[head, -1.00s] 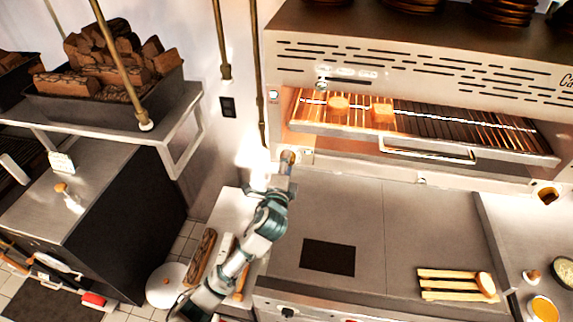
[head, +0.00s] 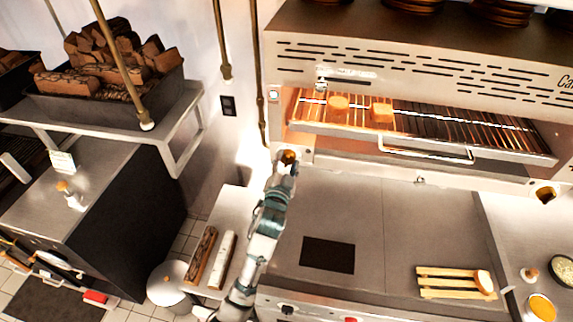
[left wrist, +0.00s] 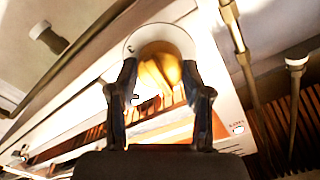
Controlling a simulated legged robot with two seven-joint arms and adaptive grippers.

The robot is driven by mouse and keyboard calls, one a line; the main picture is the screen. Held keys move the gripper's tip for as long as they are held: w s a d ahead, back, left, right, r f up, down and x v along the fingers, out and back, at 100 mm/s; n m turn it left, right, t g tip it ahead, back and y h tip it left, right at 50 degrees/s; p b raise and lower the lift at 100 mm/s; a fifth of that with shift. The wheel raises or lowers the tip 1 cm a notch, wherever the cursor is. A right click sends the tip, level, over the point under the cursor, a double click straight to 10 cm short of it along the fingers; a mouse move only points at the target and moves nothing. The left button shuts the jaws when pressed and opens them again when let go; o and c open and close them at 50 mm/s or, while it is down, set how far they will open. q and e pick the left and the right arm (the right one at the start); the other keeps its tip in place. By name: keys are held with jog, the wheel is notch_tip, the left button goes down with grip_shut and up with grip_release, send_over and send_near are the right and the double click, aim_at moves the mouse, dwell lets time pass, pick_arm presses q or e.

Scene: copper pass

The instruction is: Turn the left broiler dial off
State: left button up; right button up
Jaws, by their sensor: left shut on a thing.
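The broiler (head: 420,72) is a wide metal unit with a slotted front at the back. Its left side glows orange above the rack. The left dial (left wrist: 160,62) is a round brass-coloured knob on a pale ring in the left wrist view. It also shows as a small brown spot below the broiler's lower left corner in the head view (head: 289,155). My left gripper (head: 287,160) is at the dial, with its two dark fingers on either side of it, shut on it. The dial's pointer mark cannot be made out. My right gripper is not in view.
Two bread pieces (head: 381,110) lie on the broiler rack (head: 460,130), whose handle (head: 425,152) juts forward. A flat steel griddle (head: 340,210) lies below. Brass pipes (head: 257,75) run down left of the broiler. A wooden slatted board (head: 455,283) sits at the right.

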pick_arm(q)
jog(key=shift+r+n, duration=0.25)
jog(key=shift+n, duration=0.35)
jog(key=shift+r, duration=0.1)
jog(key=o, duration=1.2)
jog(key=shift+f, duration=0.2)
jog(key=shift+s, duration=0.2)
jog(key=s, duration=0.4)
jog(key=s+a, duration=0.1)
jog(key=s, duration=0.3)
jog(key=s+a, duration=0.1)
jog(key=s, duration=0.3)
jog(key=shift+a, duration=0.2)
jog(key=shift+w, duration=0.2)
